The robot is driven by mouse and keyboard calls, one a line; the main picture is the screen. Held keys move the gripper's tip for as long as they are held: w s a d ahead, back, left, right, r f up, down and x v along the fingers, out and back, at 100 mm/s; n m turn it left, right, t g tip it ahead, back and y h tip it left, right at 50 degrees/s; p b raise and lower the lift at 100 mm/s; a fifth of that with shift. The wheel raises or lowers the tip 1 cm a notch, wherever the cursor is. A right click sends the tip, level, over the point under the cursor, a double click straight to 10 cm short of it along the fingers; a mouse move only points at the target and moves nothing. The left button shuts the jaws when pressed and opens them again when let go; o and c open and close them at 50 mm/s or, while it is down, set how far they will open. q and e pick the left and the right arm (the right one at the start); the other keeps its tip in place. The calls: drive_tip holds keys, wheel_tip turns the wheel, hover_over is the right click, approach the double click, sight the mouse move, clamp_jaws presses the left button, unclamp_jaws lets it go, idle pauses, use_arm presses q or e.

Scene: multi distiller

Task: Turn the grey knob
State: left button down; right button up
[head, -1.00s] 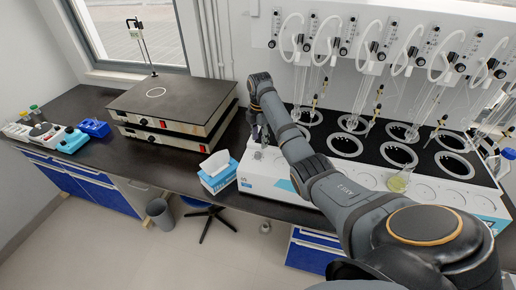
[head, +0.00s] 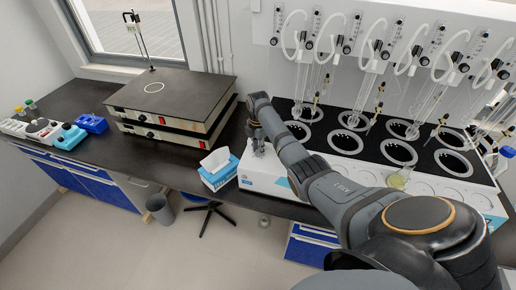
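The multi distiller (head: 262,180) is a long white and blue unit with a black top, standing on the dark bench at the right. A small light-grey piece (head: 259,152) shows at its left end and may be the grey knob; it is too small and too covered to be sure. My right arm reaches across the distiller from the lower right. Its gripper (head: 257,140) points down at that left end, right by the grey piece. I cannot tell whether the fingers touch it or are closed. My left gripper is not in view.
A tissue box (head: 219,172) stands just left of the distiller. Two stacked hot plates (head: 170,105) sit further left, with small blue and white devices (head: 70,136) beyond. Glass tubing and flow meters (head: 375,50) hang over the distiller's round wells. A glass beaker (head: 398,178) stands at its front.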

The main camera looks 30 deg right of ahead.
clamp_jaws()
drive_tip(key=shift+r+m+p, duration=0.2)
drive_tip(key=shift+m+p, duration=0.2)
drive_tip(key=shift+m, duration=0.1)
drive_tip(key=shift+m+p, duration=0.45)
drive_tip(key=shift+m, duration=0.15)
drive_tip(key=m+p, duration=0.1)
drive_tip(key=m, duration=0.2)
drive_tip(key=shift+w+m+p, duration=0.1)
drive_tip(key=shift+m+p, duration=0.3)
drive_tip(key=m+p, duration=0.1)
drive_tip(key=m, duration=0.3)
drive_tip(key=m+p, duration=0.1)
drive_tip(key=m, duration=0.4)
drive_tip(key=shift+d+m+p, duration=0.1)
drive_tip(key=shift+m+p, duration=0.3)
drive_tip(key=m, duration=0.4)
drive_tip(key=shift+w+m+p, duration=0.1)
drive_tip(key=shift+m+p, duration=0.2)
drive_tip(key=shift+p, duration=0.05)
drive_tip(key=m, duration=0.3)
drive_tip(key=shift+m, duration=0.3)
drive_tip(key=m, duration=0.4)
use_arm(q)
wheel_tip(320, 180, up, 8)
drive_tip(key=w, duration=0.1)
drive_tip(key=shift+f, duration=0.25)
use_arm(e)
drive_tip(key=shift+d+m, duration=0.1)
drive_tip(key=shift+m, duration=2)
